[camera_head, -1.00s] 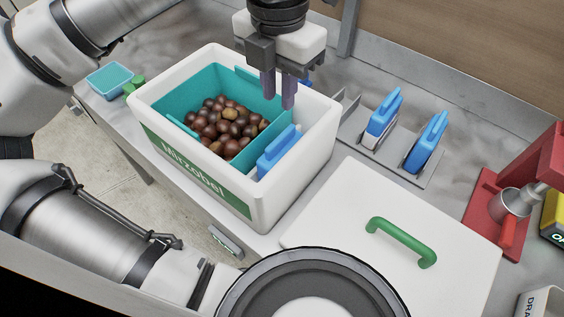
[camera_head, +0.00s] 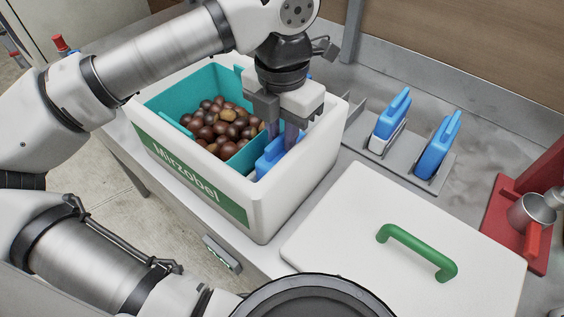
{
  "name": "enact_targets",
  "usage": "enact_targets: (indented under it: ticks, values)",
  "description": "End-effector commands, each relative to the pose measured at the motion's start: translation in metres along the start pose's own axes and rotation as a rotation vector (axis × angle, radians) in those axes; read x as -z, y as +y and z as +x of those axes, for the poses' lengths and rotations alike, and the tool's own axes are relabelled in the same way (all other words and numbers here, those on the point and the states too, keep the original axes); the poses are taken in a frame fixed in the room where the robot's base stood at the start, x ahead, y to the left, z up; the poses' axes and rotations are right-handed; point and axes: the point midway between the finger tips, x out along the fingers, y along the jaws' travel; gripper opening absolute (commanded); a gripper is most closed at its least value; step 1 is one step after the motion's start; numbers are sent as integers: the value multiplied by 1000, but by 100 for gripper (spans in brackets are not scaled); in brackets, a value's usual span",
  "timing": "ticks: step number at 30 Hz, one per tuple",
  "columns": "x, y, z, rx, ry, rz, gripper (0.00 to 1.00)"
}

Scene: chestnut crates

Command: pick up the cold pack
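A blue cold pack (camera_head: 268,163) stands in the right-hand compartment of the white crate (camera_head: 262,207), beside the teal divider. My gripper (camera_head: 283,141) reaches down into this compartment from above. Its two purple-grey fingers show a gap between them and look open. The fingertips are at the pack's upper edge, and their lower ends are partly hidden, so contact cannot be told.
Brown chestnuts (camera_head: 214,126) fill the teal-lined compartment left of the divider. A white lid with a green handle (camera_head: 417,251) lies in front right. A red stand (camera_head: 521,214) holding a metal cup is at the right edge. The crate walls rise close around my gripper.

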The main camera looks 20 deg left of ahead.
Motion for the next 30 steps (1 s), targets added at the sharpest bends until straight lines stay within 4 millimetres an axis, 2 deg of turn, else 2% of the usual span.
enact_targets:
  ticks: [1,4,5,30]
  values:
    - [0,0,0,0,0,0,14]
    - [0,0,0,0,0,0,1]
    - [0,0,0,0,0,0,0]
    - [0,0,0,0,-1,0,0]
